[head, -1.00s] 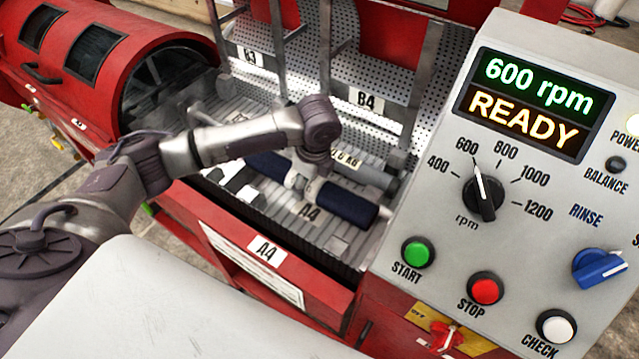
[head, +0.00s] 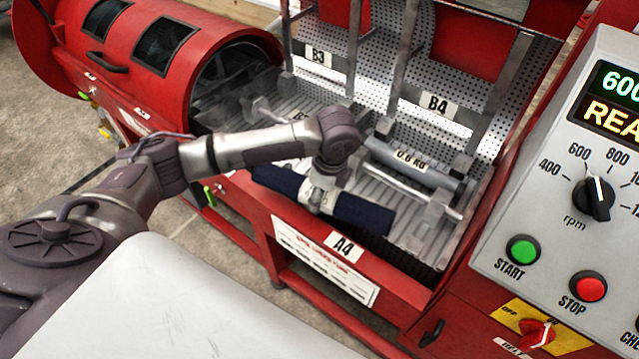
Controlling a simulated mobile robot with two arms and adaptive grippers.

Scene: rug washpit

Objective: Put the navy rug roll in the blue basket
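The navy rug roll (head: 362,213) is a dark blue cylinder seen above the front edge of the red machine's ribbed bed, near the A4 label. My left gripper (head: 318,194) points down and is shut around the middle of the roll, which sticks out on both sides of it. The roll appears raised off the bed, but its exact height is hard to tell. The fingertips are partly hidden by the wrist and the roll. My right gripper and the blue basket are not in view.
A grey roll (head: 412,162) tagged 0.8 KG lies on the bed behind. Upright metal posts (head: 402,85) and a perforated back panel stand beyond. A red drum (head: 150,55) is at the left, a control panel (head: 570,200) at the right.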

